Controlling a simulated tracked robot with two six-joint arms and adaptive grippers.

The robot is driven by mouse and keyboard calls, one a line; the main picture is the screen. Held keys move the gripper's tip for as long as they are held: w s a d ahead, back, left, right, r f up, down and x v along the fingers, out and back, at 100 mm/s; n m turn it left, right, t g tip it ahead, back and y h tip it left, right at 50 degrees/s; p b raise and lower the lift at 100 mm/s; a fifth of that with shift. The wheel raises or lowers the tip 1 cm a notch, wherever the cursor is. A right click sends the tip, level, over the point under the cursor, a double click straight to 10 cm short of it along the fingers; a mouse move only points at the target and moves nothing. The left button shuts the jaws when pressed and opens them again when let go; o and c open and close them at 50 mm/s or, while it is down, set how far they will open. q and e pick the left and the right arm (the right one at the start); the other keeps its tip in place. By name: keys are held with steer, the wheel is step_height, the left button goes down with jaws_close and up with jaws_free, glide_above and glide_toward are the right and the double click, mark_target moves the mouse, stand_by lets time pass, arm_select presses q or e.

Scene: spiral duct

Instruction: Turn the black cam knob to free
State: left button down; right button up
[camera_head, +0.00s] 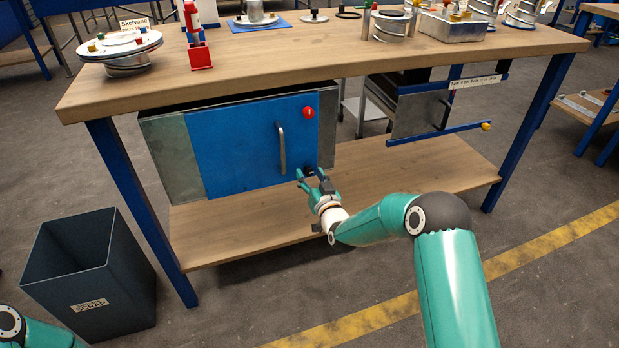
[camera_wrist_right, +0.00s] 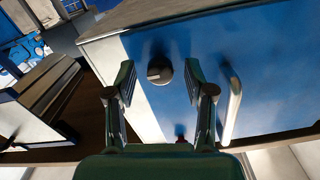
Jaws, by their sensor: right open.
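The black cam knob (camera_wrist_right: 159,70) sits on the blue door (camera_head: 235,145) of the cabinet under the workbench, near the door's lower right corner. It is round with a pale mark on its face. In the head view it is mostly hidden behind my right gripper (camera_head: 310,175). In the wrist view my right gripper (camera_wrist_right: 160,88) is open, with one finger on each side of the knob in the picture. I see no contact, and cannot tell whether the fingertips reach around it. My left gripper is out of view.
A metal bar handle (camera_head: 281,148) and a red knob (camera_head: 309,112) are also on the door. The workbench top (camera_head: 330,50) overhangs the cabinet, and a wooden shelf (camera_head: 400,172) lies below. A dark scrap bin (camera_head: 92,275) stands at the lower left.

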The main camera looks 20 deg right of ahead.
steer(key=shift+c, duration=0.4)
jaws_close()
steer(key=shift+a, duration=0.2)
steer(key=shift+d, duration=0.1)
